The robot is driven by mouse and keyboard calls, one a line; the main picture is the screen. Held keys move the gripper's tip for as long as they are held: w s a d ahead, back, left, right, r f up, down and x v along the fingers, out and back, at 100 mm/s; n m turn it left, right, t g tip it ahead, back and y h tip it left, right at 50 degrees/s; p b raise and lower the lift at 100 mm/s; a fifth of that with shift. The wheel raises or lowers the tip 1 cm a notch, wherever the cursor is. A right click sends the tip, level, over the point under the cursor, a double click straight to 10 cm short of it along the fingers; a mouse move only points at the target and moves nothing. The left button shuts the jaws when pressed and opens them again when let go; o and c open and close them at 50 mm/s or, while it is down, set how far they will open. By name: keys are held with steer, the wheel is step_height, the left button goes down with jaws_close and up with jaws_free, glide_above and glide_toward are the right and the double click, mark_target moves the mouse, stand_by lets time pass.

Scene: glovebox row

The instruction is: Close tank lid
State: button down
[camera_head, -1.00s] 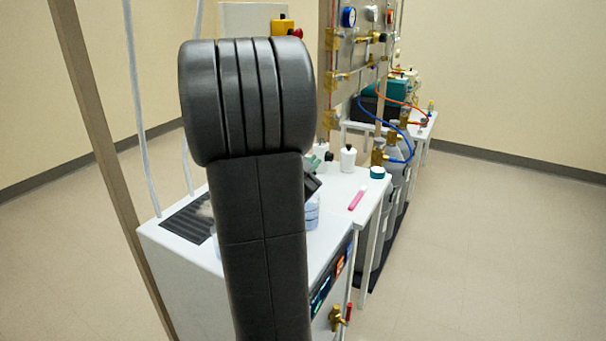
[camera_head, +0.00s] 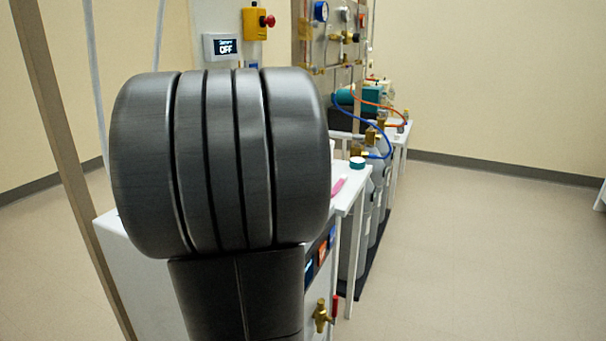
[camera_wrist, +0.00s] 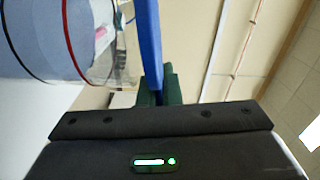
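In the wrist view, a clear round tank (camera_wrist: 50,45) with a red and a black ring lies along the left edge, its rim facing right. A blue bar (camera_wrist: 149,45), seemingly the tank lid seen edge-on, runs beside the rim with a small gap. The dark green fingers of my gripper (camera_wrist: 157,88) are at the bar's lower end, one on each side. I cannot tell whether they press on it. In the head view my dark arm hides the tank, the lid and my gripper.
A white bench carries a teal-capped jar (camera_head: 357,163) and a pink item (camera_head: 338,187). A brass valve (camera_head: 321,315) sticks out of its front. Behind stand a display reading OFF (camera_head: 222,46), a red stop button (camera_head: 267,21) and a gauge panel (camera_head: 328,50). The floor (camera_head: 480,260) at right is clear.

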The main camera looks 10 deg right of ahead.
steer(key=shift+s+f+b, duration=0.1)
steer(key=shift+f+b, duration=0.55)
steer(key=shift+f, duration=0.15)
steer(key=c, duration=1.6)
jaws_free()
steer(key=shift+s+a, duration=0.1)
steer(key=shift+s, duration=0.05)
steer(key=p+v, duration=0.1)
steer(key=v, duration=0.6)
